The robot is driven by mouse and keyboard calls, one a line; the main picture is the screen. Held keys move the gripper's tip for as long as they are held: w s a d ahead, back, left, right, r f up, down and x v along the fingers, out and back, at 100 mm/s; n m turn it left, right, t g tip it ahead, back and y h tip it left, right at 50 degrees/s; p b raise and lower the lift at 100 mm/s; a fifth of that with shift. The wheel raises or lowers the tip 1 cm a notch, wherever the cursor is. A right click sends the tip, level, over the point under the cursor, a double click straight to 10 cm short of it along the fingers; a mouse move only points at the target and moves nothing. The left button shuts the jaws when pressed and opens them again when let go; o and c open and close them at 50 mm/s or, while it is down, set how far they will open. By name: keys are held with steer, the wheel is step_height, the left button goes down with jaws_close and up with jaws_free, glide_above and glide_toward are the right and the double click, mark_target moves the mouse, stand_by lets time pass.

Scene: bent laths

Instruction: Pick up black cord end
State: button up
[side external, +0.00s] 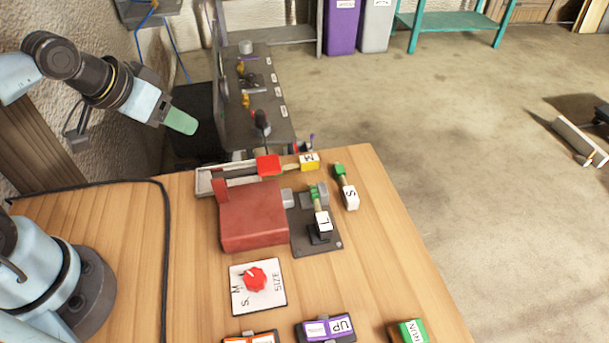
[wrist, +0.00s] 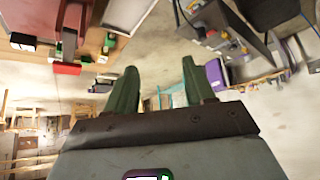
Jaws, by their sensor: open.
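A thin black cord (side external: 166,250) lies on the wooden table. It runs from beside my base at the left, along the table's back left, bends, and goes down out of the bottom of the side view. I cannot make out a clear cord end. My gripper (side external: 182,122) is raised above the back left of the table, well apart from the cord, with green fingers. In the wrist view my gripper (wrist: 158,88) has its two fingers spread, with nothing between them. I cannot make out the cord in the wrist view.
A red block-like machine (side external: 255,218) and a grey-black fixture (side external: 303,235) stand on the wooden table (side external: 120,235). A size dial panel (side external: 270,298), a purple UP box (side external: 327,328) and a green RUN box (side external: 410,331) are nearer. A dark bench (side external: 275,125) stands behind.

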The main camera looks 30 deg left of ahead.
steer(key=n+g, duration=0.7)
steer(key=n, duration=0.2)
glide_above(323, 217)
step_height(323, 217, down, 12)
steer(key=shift+f, duration=0.1)
jaws_close()
